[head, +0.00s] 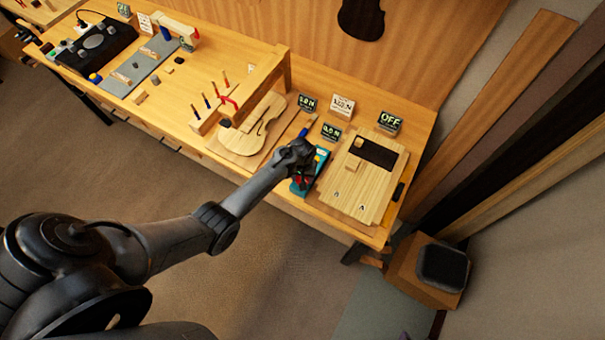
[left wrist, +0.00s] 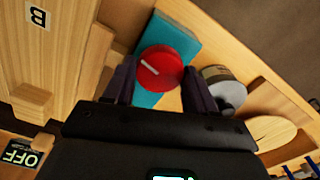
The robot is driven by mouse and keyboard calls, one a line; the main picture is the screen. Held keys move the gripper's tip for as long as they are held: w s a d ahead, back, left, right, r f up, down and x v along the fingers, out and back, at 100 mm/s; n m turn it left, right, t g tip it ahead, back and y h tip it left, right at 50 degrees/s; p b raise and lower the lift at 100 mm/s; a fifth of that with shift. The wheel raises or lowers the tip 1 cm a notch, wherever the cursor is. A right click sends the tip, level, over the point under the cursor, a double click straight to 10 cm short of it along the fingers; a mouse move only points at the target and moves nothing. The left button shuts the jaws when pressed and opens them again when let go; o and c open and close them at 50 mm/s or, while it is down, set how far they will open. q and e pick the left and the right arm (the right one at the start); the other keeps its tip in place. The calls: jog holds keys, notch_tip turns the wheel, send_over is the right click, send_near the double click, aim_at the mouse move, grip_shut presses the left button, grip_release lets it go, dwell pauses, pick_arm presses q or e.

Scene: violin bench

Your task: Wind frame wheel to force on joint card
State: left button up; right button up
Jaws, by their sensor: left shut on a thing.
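The frame wheel is a red disc with a white mark (left wrist: 162,69), mounted on a teal frame (left wrist: 178,32). In the head view the teal frame (head: 321,160) lies near the bench's front edge, and the wheel is mostly hidden by my left gripper (head: 302,176). In the left wrist view my left gripper's dark fingers (left wrist: 160,78) stand on either side of the wheel, shut on it. A white printed card (head: 342,107) stands behind; its small text is hard to read. A dark display (head: 331,132) in front of it appears to read 0.0 N. My right gripper is not in view.
A pale wooden board (head: 375,198) lies right of the frame, with an OFF display (head: 390,122) behind it. A violin-shaped plate (head: 262,122) lies to the left. Another small display (head: 308,103) stands behind. A round metal-topped object (left wrist: 223,90) sits close beside my fingers.

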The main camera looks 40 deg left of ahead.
pick_arm(q)
jog(key=shift+m, duration=0.3)
jog(key=o, duration=1.1)
jog(key=shift+c, duration=0.2)
notch_tip(320, 180, up, 11)
jog(key=shift+f, duration=0.1)
dwell(0.9)
